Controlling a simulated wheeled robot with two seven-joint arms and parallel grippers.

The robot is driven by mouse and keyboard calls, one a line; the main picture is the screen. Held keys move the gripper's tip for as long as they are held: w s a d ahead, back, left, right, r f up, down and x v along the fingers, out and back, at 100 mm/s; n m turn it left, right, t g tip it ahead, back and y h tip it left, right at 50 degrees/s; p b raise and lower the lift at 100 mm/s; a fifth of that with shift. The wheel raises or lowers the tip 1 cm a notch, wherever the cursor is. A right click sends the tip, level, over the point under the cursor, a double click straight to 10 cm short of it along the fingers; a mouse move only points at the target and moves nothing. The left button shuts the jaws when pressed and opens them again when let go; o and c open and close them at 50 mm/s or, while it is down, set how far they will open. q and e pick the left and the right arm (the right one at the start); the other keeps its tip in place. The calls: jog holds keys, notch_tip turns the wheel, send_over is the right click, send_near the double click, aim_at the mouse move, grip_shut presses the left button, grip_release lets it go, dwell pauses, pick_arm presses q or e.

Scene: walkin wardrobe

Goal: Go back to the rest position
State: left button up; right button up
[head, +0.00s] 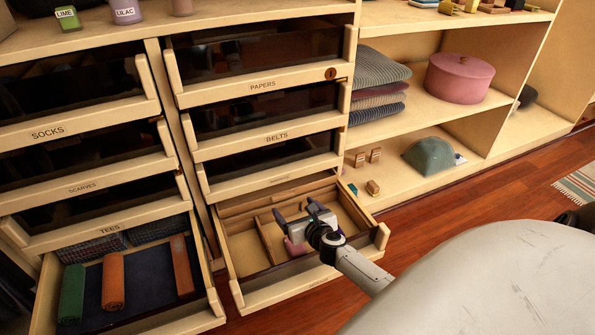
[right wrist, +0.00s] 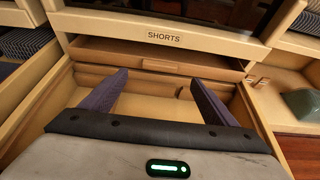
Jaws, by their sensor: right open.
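My right gripper (head: 298,210) reaches from the lower right over an open, divided wooden drawer (head: 255,292) at the bottom of the middle column. Its two dark fingers stand wide apart with nothing between them; they also show in the right wrist view (right wrist: 155,85). A small pink thing (head: 294,248) shows in the drawer, partly hidden behind the gripper. I cannot tell whether the gripper is inside the drawer or just above it. My left gripper is in neither view.
A second open drawer (head: 150,325) at lower left holds rolled green and orange clothes. Closed drawers rise above both. Shelves at right hold folded clothes (head: 377,88), a pink round box (head: 460,77) and a green dome-shaped thing (head: 430,156).

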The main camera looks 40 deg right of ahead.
jog(key=shift+v, duration=1.05)
